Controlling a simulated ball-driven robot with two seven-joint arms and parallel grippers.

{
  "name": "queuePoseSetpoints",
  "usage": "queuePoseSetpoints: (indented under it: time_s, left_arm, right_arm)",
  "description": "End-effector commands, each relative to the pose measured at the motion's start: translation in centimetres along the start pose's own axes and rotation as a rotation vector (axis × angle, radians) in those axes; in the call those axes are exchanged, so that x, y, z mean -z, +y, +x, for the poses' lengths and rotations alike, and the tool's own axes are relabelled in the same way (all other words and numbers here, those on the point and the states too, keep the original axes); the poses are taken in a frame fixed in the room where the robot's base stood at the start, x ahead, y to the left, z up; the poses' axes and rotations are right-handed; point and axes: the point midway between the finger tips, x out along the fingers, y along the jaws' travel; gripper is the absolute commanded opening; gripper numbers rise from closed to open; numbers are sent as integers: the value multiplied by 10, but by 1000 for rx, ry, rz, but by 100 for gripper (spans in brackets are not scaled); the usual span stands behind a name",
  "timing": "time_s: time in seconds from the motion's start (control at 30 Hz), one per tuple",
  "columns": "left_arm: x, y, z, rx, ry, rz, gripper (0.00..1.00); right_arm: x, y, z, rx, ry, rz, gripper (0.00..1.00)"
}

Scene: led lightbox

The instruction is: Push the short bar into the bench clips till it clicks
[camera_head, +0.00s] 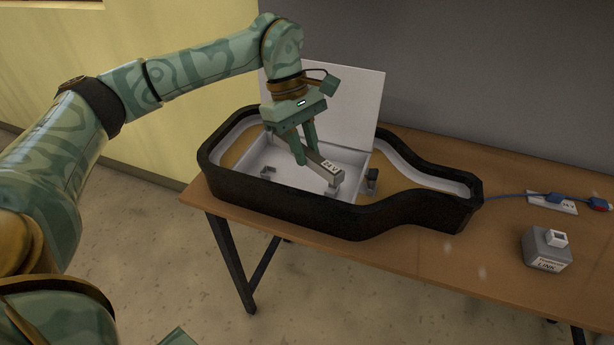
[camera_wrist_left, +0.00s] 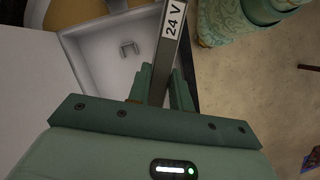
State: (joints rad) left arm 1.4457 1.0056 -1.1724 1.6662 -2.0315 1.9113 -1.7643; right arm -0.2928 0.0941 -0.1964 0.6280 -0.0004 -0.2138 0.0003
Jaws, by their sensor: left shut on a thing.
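My left gripper (camera_head: 306,155) is shut on a grey bar with a white "24 V" label (camera_head: 329,166), above a white lightbox (camera_head: 349,158). The bar is tilted in the head view. One end lies near a bench clip (camera_head: 335,187); I cannot tell if they touch. Another small grey clip (camera_head: 268,172) stands clear on the box floor. In the left wrist view the bar (camera_wrist_left: 171,48) runs up from between the fingers (camera_wrist_left: 166,85), and one empty clip (camera_wrist_left: 128,48) shows beside it. My right gripper is not in view.
A black, curved case wall (camera_head: 300,208) surrounds the lightbox on the wooden table (camera_head: 430,262). A white upright panel (camera_head: 345,100) stands behind. A small dark piece (camera_head: 372,178) sits right of the box. A grey labelled block (camera_head: 547,250) and a blue cable (camera_head: 510,195) are farther right.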

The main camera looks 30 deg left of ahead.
Motion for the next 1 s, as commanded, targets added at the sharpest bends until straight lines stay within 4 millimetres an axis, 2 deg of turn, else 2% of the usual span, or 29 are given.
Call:
queuePoseSetpoints:
  time_s: [0.03,0.2,0.3,0.47,0.73,0.9,1.0]
  left_arm:
    - [26,8,31,-16,-4,-100,0]
    - [64,23,45,-100,-7,-338,0]
    - [73,27,45,-125,-9,-405,0]
    - [75,28,40,-139,-10,-431,0]
    - [74,27,39,-138,-10,-428,0]
    - [73,27,37,-139,-11,-428,0]
    - [77,27,49,-135,-11,-429,0]
  right_arm:
    - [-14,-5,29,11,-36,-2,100]
    - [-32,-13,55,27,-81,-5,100]
    - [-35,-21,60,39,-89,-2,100]
    - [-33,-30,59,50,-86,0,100]
    - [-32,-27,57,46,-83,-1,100]
    - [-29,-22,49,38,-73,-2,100]
    - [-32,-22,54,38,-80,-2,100]
